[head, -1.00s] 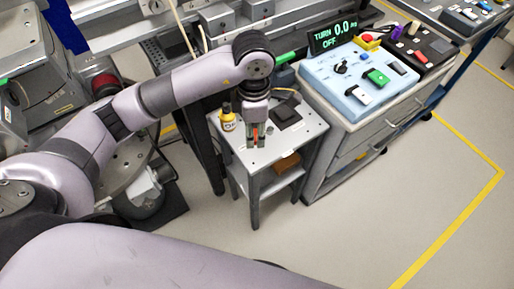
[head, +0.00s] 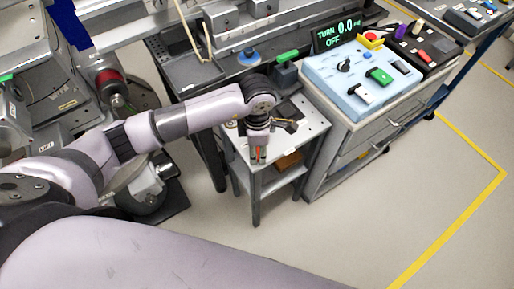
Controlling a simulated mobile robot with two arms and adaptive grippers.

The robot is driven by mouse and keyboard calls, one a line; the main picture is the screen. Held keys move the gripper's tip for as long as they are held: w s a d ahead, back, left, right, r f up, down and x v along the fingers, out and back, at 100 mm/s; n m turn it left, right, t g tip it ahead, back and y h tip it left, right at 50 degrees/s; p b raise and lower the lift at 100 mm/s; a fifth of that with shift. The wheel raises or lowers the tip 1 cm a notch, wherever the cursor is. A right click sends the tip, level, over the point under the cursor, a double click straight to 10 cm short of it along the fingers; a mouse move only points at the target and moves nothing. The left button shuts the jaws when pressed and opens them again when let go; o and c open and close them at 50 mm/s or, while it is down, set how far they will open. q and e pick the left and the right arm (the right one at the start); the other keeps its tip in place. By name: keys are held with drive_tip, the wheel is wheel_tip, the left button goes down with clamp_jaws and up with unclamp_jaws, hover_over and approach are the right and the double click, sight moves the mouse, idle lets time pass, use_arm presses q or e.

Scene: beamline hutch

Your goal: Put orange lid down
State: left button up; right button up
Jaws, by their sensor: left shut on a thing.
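My left gripper (head: 258,158) points down over the front part of the small grey side table (head: 308,136). Its fingers are shut on a small orange thing, which looks like the orange lid (head: 257,151); the fingers hide most of it. I cannot tell whether the lid touches the table top. My right gripper is not in view.
A dark flat item (head: 297,107) lies at the back of the side table, and a brown box (head: 288,160) sits on its lower shelf. A drawer cabinet (head: 345,147) with a blue control panel (head: 347,92) stands close on the right. Open floor lies in front.

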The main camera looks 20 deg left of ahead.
use_arm(q)
drive_tip(key=shift+f, duration=0.25)
drive_tip(key=o, duration=1)
drive_tip(key=shift+r, duration=0.1)
drive_tip(key=shift+r, duration=0.55)
wheel_tip(320, 180, up, 11)
drive_tip(key=shift+r+b, duration=0.15)
drive_tip(key=shift+b, duration=0.25)
drive_tip(key=shift+d, duration=0.1)
